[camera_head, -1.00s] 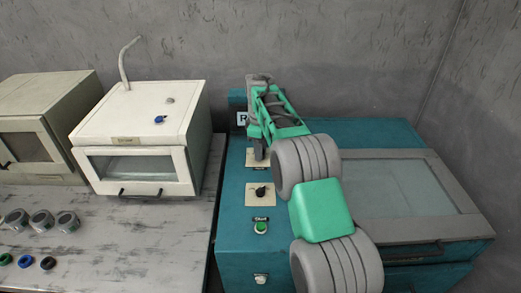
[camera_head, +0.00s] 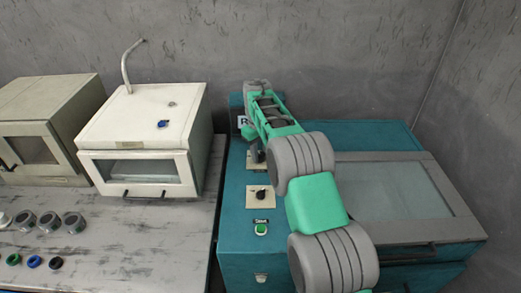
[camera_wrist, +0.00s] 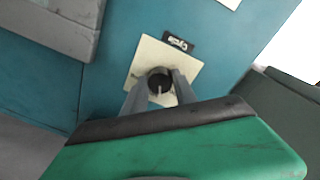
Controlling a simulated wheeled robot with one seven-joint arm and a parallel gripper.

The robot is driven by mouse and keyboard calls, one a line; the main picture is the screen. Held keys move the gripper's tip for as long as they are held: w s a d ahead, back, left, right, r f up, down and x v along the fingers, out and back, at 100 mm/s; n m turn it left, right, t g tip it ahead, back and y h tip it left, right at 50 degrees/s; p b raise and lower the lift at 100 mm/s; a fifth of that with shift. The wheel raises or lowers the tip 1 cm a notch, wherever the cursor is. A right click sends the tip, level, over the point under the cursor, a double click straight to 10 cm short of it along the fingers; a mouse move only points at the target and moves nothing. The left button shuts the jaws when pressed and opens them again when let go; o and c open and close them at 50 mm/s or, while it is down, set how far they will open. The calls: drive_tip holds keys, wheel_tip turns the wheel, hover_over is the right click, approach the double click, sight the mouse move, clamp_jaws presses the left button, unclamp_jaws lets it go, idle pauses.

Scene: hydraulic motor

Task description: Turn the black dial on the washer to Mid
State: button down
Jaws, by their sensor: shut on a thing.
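The teal washer (camera_head: 237,215) stands at the right, with two black dials on pale square plates on its top. The upper black dial sits on its plate (camera_wrist: 145,62) in the wrist view, with a dark label (camera_wrist: 178,43) beside the plate. My gripper (camera_wrist: 157,94) has its two fingers on either side of this dial (camera_wrist: 160,79), closed on it. In the head view my gripper (camera_head: 257,156) reaches down to the upper plate and mostly hides the dial. The dial's setting marks cannot be read.
The lower black dial (camera_head: 261,193) and a green button (camera_head: 261,229) lie nearer the front on the washer. Its grey-framed glass lid (camera_head: 400,195) is at the right. A white box (camera_head: 145,140) stands on the table to the left, with small round parts in front.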

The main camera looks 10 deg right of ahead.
drive_tip(key=m, duration=0.5)
idle(0.5)
drive_tip(key=c, duration=1)
unclamp_jaws()
drive_tip(key=r, duration=0.2)
drive_tip(key=r+p, duration=0.1)
drive_tip(key=r, duration=0.2)
drive_tip(key=r+p, duration=0.1)
drive_tip(key=r, duration=0.1)
drive_tip(key=shift+a+r, duration=0.25)
drive_tip(key=shift+r, duration=0.15)
